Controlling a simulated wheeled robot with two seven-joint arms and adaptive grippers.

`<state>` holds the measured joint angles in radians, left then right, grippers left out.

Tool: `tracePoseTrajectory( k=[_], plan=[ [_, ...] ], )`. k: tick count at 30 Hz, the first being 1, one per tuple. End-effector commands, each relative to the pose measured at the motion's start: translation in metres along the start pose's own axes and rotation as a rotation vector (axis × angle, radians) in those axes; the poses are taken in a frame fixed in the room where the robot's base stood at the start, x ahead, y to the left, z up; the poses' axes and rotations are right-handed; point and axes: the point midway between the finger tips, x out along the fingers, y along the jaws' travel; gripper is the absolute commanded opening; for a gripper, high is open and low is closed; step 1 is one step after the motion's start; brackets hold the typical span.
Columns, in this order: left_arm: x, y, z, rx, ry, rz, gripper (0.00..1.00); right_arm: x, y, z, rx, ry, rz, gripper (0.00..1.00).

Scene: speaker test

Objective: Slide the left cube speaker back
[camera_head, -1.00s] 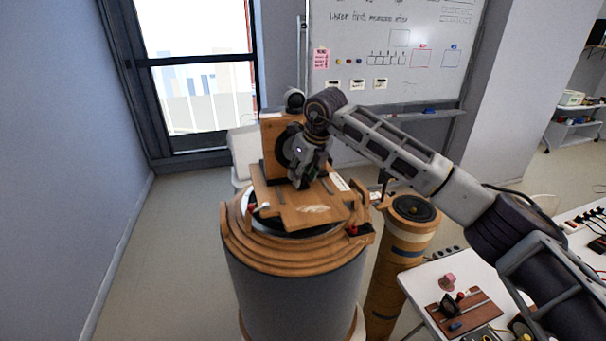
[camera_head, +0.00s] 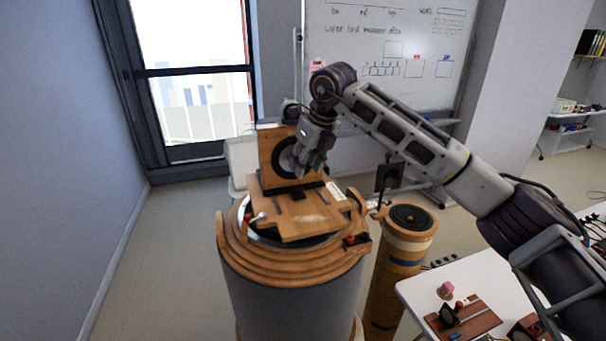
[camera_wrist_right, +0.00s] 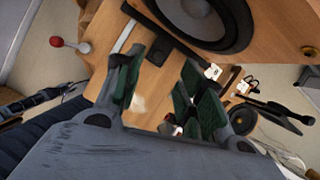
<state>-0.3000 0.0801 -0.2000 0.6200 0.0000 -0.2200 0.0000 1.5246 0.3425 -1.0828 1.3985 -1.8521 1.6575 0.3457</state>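The left cube speaker (camera_head: 272,152) is a wooden box with a dark round cone on its front. It stands upright at the back of a wooden plate (camera_head: 300,222) on a round, stepped pedestal. In the right wrist view its front (camera_wrist_right: 265,75) and cone fill the top. My right gripper (camera_head: 316,166) is in front of the speaker, over the cone's right side in the head view. In the wrist view its green-padded fingers (camera_wrist_right: 163,70) are apart with nothing between them. I cannot tell whether they touch the speaker. My left gripper is not in view.
A shorter cylinder with a round speaker on top (camera_head: 412,215) stands right of the pedestal. A small black panel (camera_head: 389,178) rises behind it. A red-knobbed lever (camera_wrist_right: 60,42) is on the plate. A white table (camera_head: 415,290) with parts is at lower right.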

Motion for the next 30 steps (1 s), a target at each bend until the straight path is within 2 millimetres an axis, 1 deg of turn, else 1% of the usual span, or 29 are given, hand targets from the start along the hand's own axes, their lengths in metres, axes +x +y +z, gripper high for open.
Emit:
tracePoseTrajectory(
  k=[1,3,6,10,15,30],
  plan=[
    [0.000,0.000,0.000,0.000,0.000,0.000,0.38,-0.008,0.000,0.000,0.000,-0.002,-0.001,0.39],
    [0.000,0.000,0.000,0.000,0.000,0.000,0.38,-0.017,0.000,0.000,0.000,-0.001,0.000,0.39],
    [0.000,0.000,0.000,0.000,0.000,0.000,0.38,-0.026,0.000,0.001,0.000,-0.001,0.000,0.39],
    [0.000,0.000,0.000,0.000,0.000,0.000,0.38,-0.034,0.000,0.001,0.000,0.000,0.000,0.39],
    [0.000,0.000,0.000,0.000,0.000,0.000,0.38,-0.037,0.000,0.000,0.000,0.001,0.000,0.39],
    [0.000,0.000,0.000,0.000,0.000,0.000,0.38,-0.036,0.000,0.000,0.000,0.000,0.000,0.39]
  ],
)
